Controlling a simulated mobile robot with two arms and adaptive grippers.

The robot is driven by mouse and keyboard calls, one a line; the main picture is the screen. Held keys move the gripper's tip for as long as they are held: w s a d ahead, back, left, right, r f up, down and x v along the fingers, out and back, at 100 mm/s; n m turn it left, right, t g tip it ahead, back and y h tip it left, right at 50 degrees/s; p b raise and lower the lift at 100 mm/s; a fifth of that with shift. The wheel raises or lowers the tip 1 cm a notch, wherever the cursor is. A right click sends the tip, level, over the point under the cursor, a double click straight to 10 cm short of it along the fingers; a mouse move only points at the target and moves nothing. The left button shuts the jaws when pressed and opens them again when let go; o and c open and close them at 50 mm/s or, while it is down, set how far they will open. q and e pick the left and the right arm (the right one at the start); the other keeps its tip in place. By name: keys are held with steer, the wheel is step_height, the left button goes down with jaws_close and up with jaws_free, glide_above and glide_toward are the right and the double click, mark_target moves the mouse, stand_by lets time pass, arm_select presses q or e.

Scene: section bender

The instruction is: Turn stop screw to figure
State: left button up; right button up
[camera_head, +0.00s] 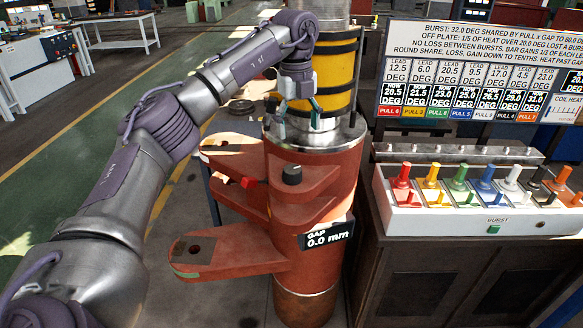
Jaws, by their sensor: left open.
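A dark knob (291,174), which looks like the stop screw, stands upright on the red section bender (318,230). The gap display (327,236) on the bender's front reads 0.0 mm. My left gripper (298,124) points down above and behind the knob in the picture, near the bender's metal collar and the yellow and black banded column (340,75). Its fingers are apart with nothing between them. It does not touch the knob. My right gripper is out of view.
A board (478,70) at the upper right carries rules, LEAD and NOW degree figures and coloured PULL labels. Below it, a white panel (480,212) holds several coloured levers and a green BURST button (493,229). Two red arms with holes jut left from the bender.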

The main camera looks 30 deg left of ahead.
mark_target(293, 169)
arm_select(q)
steer(key=shift+n+y, duration=0.3)
steer(key=f+p, duration=0.1)
steer(key=f, duration=0.3)
steer(key=a+f, duration=0.1)
steer(key=f, duration=0.3)
steer(key=f+p, duration=0.1)
steer(key=f, duration=0.3)
steer(key=shift+s+a+f+p, duration=0.15)
steer(key=shift+s+f+p, duration=0.1)
steer(key=shift+f+p, duration=0.15)
steer(key=c, duration=1.2)
